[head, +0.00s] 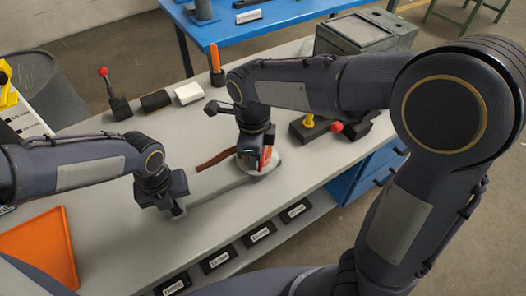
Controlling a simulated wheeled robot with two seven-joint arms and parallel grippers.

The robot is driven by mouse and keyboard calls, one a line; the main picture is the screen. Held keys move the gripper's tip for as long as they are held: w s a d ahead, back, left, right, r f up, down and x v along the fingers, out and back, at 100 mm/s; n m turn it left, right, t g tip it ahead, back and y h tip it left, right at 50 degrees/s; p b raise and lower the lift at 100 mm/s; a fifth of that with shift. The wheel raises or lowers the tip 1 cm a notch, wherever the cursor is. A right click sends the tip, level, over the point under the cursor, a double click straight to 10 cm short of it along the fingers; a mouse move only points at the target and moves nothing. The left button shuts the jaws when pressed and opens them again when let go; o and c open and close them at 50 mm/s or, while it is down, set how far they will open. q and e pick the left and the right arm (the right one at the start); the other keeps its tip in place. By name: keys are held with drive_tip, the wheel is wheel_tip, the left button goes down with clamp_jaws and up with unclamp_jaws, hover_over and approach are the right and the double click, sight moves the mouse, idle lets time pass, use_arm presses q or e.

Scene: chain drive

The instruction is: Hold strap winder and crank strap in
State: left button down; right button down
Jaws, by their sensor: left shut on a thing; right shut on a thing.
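The strap winder (266,158), orange-red on a pale round base, stands on the grey bench, mostly hidden by my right gripper. A brown-red strap (216,159) runs out from it to the left. A grey bar (222,189) extends from the winder to my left gripper. My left gripper (176,209) is low over the bench, shut at the bar's left end; its fingertips are mostly hidden. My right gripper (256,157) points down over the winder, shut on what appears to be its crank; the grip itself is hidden.
A red-knobbed lever (104,72), a white block (188,93) and an orange-handled tool (215,58) stand along the bench's back edge. A grey box (366,32) is at the back right. An orange tray (38,247) lies front left. The bench before the winder is clear.

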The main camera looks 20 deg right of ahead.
drive_tip(key=shift+w+a+r+m, duration=0.1)
drive_tip(key=shift+w+a+m, duration=0.15)
drive_tip(key=shift+a+m, duration=0.45)
drive_tip(key=shift+w+a, duration=0.1)
idle(1.0)
drive_tip(key=c, duration=1.2)
unclamp_jaws()
drive_tip(key=shift+m, duration=0.3)
drive_tip(key=shift+o, duration=0.2)
wheel_tip(320, 180, up, 12)
drive_tip(key=shift+c, duration=0.5)
